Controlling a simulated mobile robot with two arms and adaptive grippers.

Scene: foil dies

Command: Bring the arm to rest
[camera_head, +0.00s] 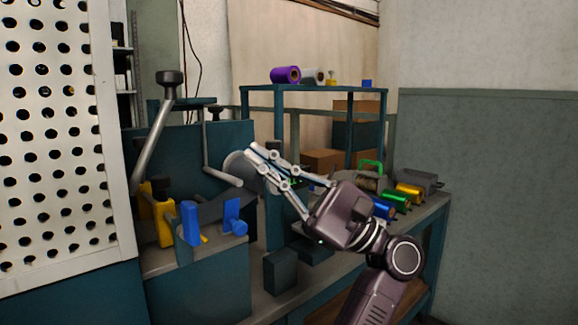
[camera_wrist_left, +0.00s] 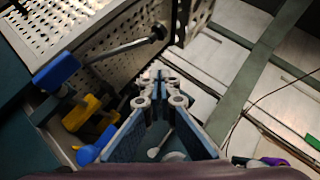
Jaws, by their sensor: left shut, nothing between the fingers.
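My left gripper (camera_head: 256,154) is in the middle of the head view, raised above the bench, with its arm running down to the lower right. Its fingers point up and to the left, in front of the press machine. The left wrist view shows the fingers of this gripper (camera_wrist_left: 160,78) closed together with nothing between them. The gripper looks free of the things around it, though its exact distance from the machine behind is hard to tell. My right gripper is in neither view.
A teal machine (camera_head: 232,135) with a grey lever (camera_head: 152,140) stands left of my gripper. Blue blocks (camera_head: 190,222) and yellow parts (camera_head: 163,222) sit before it. Blue, green and gold foil rolls (camera_head: 397,200) lie on the bench at right. A shelf (camera_head: 345,91) holds a purple roll (camera_head: 284,75).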

